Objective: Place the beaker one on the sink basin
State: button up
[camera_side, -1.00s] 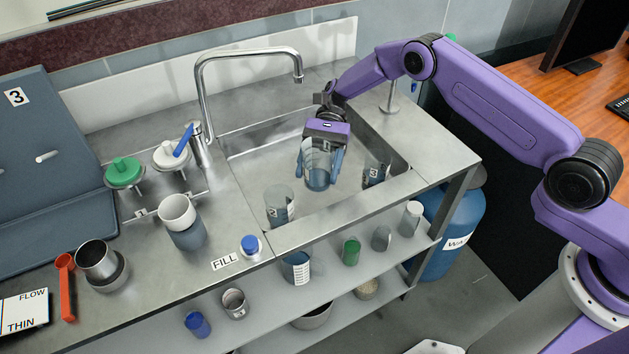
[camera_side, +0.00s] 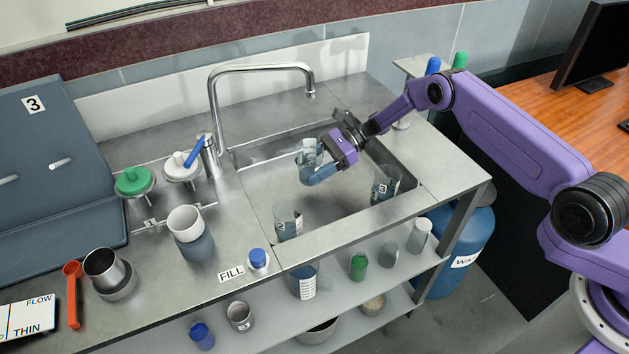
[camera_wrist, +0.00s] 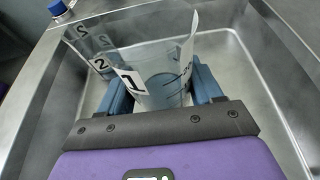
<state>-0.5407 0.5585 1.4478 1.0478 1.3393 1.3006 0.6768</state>
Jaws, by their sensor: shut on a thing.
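My gripper (camera_side: 322,172) is shut on a clear beaker (camera_side: 311,152) over the left part of the sink basin (camera_side: 345,208). Its blue fingers lie on both sides of the beaker. The wrist view shows the held beaker (camera_wrist: 165,75) between the fingers of my gripper (camera_wrist: 160,95), with a label reading 1. The beaker looks roughly upright. I cannot tell whether its base touches the basin floor. The metal basin also shows in the wrist view (camera_wrist: 240,75).
Another clear beaker (camera_side: 288,222) stands at the basin's front left and one labelled 3 (camera_side: 384,188) at its right. The faucet (camera_side: 213,100) arches over the back left.

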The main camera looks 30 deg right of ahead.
jog(key=shift+f, duration=2.1)
jog(key=shift+f, duration=0.15)
jog(key=o, duration=1.2)
jog(key=shift+d+r, duration=0.2)
jog(key=shift+r, duration=0.05)
jog(key=shift+v, duration=1.75)
